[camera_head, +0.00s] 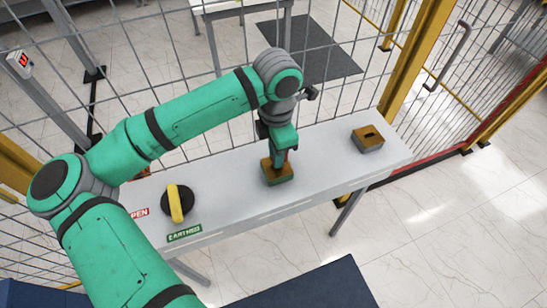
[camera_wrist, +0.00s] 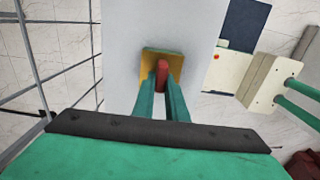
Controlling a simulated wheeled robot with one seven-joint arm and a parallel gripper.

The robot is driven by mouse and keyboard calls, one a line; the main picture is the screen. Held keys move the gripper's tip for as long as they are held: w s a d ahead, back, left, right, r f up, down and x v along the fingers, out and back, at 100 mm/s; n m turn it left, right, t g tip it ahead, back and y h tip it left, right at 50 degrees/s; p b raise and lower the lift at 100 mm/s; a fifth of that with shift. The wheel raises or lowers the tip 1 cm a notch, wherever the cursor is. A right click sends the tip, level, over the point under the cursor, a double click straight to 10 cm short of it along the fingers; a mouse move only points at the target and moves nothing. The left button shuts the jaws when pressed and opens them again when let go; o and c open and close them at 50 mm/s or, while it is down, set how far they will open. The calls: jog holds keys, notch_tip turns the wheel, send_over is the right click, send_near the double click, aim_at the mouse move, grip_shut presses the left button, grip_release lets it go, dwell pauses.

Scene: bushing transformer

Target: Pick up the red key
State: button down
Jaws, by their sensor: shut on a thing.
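The red key (camera_wrist: 162,73) stands at the tips of my gripper's two green fingers in the wrist view, over a yellow-brown block. My gripper (camera_head: 285,150) points down at this block (camera_head: 276,173), which has a green lower part and sits mid-table. My gripper (camera_wrist: 162,88) is shut on the red key. In the head view the fingers mostly hide the key. I cannot tell whether the key is still seated in the block or clear of it.
The white table (camera_head: 235,200) also bears a second brown-topped block with a dark slot (camera_head: 369,138) at the right. A black round switch with a yellow handle (camera_head: 176,203) is at the left, near a green label (camera_head: 184,233). A wire mesh fence (camera_head: 330,85) runs behind the table.

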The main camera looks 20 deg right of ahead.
jog(key=shift+d+r, duration=0.15)
jog(key=shift+d, duration=0.15)
jog(key=shift+r, duration=0.2)
jog(key=r, duration=0.3)
jog(key=shift+s+a+r, duration=0.15)
jog(key=shift+s, duration=0.1)
jog(key=s+d+r, duration=0.1)
jog(key=s+r, duration=0.8)
jog(key=s, duration=0.4)
jog(key=shift+s+d, duration=0.25)
jog(key=shift+s, duration=0.05)
jog(key=c, duration=0.5)
grip_release()
